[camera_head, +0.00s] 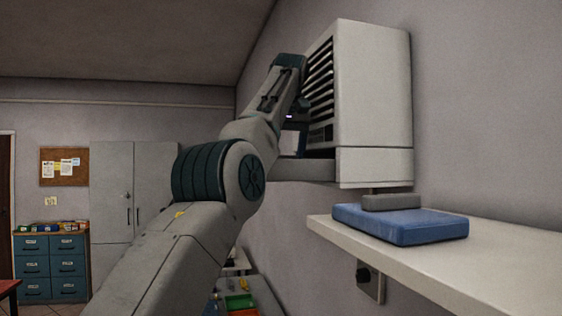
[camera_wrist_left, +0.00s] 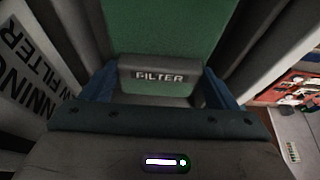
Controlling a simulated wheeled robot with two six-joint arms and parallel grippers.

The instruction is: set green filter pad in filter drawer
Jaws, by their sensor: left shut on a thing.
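The green filter pad (camera_wrist_left: 170,30) fills the top middle of the left wrist view. A grey block marked FILTER (camera_wrist_left: 160,77) sits against it, with green also showing below the lettering. My left gripper (camera_wrist_left: 160,88) has its blue fingers on both sides of this block and is shut on it. In the head view my left gripper (camera_head: 291,128) points down at the white wall unit, over the grey filter drawer (camera_head: 305,170), which sticks out to the left at the unit's bottom. The pad is hidden there. I cannot tell whether it touches the drawer floor. My right gripper is not in view.
The white vented wall unit (camera_head: 375,95) stands close to my left wrist. Below it, a shelf (camera_head: 460,268) bears a blue pad (camera_head: 405,226) with a grey block on top. A lettered sign (camera_wrist_left: 30,60) is at the wrist view's left. Cabinets (camera_head: 110,200) stand far back.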

